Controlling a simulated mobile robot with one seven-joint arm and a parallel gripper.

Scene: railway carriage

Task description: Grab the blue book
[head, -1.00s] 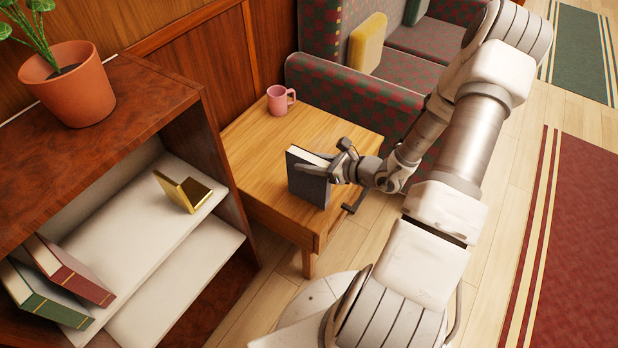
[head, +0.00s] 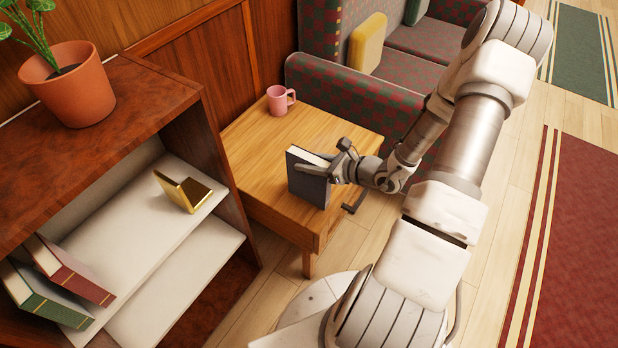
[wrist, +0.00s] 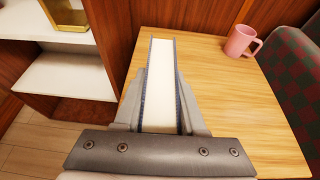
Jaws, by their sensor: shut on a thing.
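The blue book (head: 307,182) stands upright at the front of the small wooden table, its dark blue-grey cover facing the head camera. My gripper (head: 340,168) is shut on the book from the right side, one finger on each cover. In the wrist view the book (wrist: 161,75) shows its white page edges between blue covers, with the gripper's fingers (wrist: 160,118) pressed along both sides. I cannot tell whether the book's bottom edge touches the table.
A pink mug (head: 279,100) stands at the back of the wooden table (head: 262,150). On the left, a shelf unit (head: 120,235) holds a gold bookend (head: 190,192), a red book (head: 70,272) and a green book (head: 42,297). A potted plant (head: 68,85) stands on top. A patterned seat (head: 350,105) borders the table's far right side.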

